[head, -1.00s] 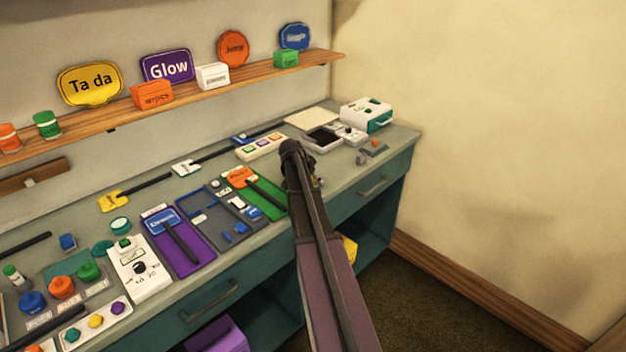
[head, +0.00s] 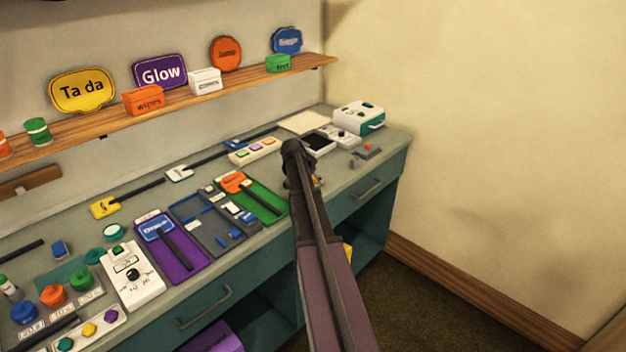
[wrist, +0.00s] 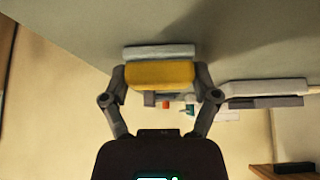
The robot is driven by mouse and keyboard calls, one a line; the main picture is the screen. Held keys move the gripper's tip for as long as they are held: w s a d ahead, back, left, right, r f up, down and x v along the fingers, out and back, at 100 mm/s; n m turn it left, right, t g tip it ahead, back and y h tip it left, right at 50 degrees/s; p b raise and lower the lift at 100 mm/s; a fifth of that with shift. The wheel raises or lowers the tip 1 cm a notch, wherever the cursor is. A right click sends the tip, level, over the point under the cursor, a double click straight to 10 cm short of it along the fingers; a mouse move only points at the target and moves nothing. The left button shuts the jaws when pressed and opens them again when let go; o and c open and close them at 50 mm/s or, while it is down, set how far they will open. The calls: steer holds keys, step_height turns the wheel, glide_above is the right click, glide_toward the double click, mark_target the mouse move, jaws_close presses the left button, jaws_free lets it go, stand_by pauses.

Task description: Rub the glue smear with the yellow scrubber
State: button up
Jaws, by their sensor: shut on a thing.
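My gripper (wrist: 161,80) is shut on the yellow scrubber (wrist: 158,73) in the wrist view, one finger at each end of it. A pale grey layer shows along the scrubber's far side, close to the grey counter surface; I cannot tell whether it touches. In the head view my arm ends over the right half of the counter, and its dark links hide most of the gripper and the scrubber. I cannot make out the glue smear in either view.
The counter (head: 278,135) holds a green tray (head: 262,211), a purple tray (head: 185,262), a button strip (head: 254,151) and a white-and-teal box (head: 359,118) near my arm. A wooden shelf (head: 225,92) with signs runs above. Floor is open at right.

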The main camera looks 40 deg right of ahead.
mark_target(324, 177)
steer(key=shift+d, duration=0.15)
steer(key=shift+w+d+f, duration=0.1)
steer(key=shift+w+d, duration=0.05)
steer(key=shift+d, duration=1.45)
steer(key=shift+s+a, duration=0.15)
steer(key=shift+a, duration=0.8)
steer(key=shift+s+a, duration=0.1)
steer(key=shift+a, duration=0.8)
steer(key=shift+a+f, duration=0.1)
steer(key=shift+s+a, duration=0.2)
steer(key=shift+a, duration=1.45)
steer(key=shift+s+a+r, duration=0.1)
steer(key=shift+a, duration=0.75)
steer(key=shift+s+a+r, duration=0.1)
steer(key=shift+a, duration=0.75)
